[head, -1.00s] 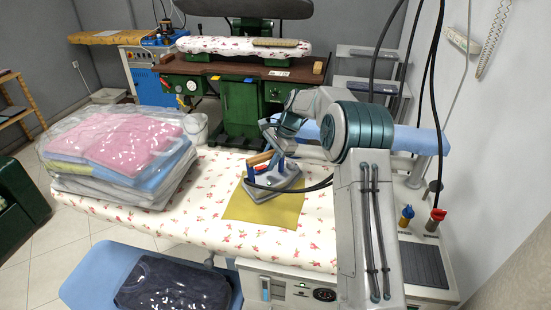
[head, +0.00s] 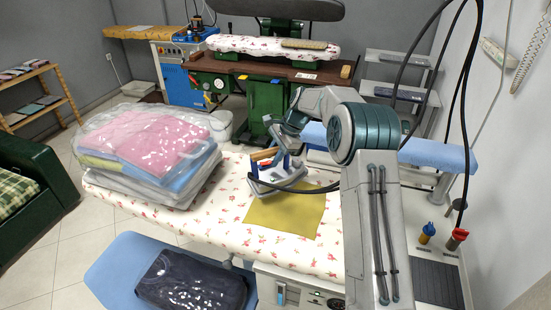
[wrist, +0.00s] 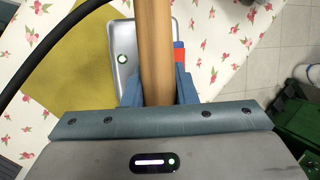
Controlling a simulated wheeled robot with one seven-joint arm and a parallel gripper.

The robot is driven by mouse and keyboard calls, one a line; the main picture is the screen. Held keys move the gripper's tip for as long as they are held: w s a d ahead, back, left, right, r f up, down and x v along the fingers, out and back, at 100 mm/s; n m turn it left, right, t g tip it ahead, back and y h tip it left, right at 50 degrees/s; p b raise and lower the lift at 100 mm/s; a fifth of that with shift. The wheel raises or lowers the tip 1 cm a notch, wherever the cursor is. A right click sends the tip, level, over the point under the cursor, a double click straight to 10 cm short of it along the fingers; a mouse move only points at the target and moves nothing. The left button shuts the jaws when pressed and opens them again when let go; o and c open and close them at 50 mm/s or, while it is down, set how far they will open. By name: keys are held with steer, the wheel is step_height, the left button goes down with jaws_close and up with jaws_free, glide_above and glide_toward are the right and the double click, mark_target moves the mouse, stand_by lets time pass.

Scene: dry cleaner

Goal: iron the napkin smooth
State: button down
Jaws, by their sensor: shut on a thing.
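The mustard-yellow napkin (head: 288,214) lies spread on the floral board cover, looking mostly flat in the head view; fine wrinkles cannot be made out. It also shows in the wrist view (wrist: 65,75). The grey and blue iron (head: 266,186) is at the napkin's far left edge, partly over the floral cover. Its body (wrist: 126,58) and wooden handle (wrist: 155,45) show in the wrist view. My gripper (wrist: 157,88) is shut on the handle, a blue finger on each side. Whether the soleplate touches the cloth I cannot tell. The iron hides part of the napkin's edge.
The floral ironing board (head: 215,222) has free room left of the napkin. A stack of bagged laundry (head: 150,150) stands on its left end. A dark bagged garment (head: 190,282) lies on a blue surface in front. A dark cable (head: 310,187) runs by the iron.

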steer(key=shift+w+a+r+p, duration=0.1)
steer(key=shift+a+r+p, duration=0.15)
steer(key=shift+r, duration=0.35)
steer(key=shift+w+a+r+p, duration=0.1)
steer(key=shift+r+p, duration=0.2)
steer(key=shift+r, duration=0.3)
steer(key=shift+s+d+r+p, duration=0.1)
steer(key=shift+r+p, duration=1.05)
steer(key=shift+r, duration=0.35)
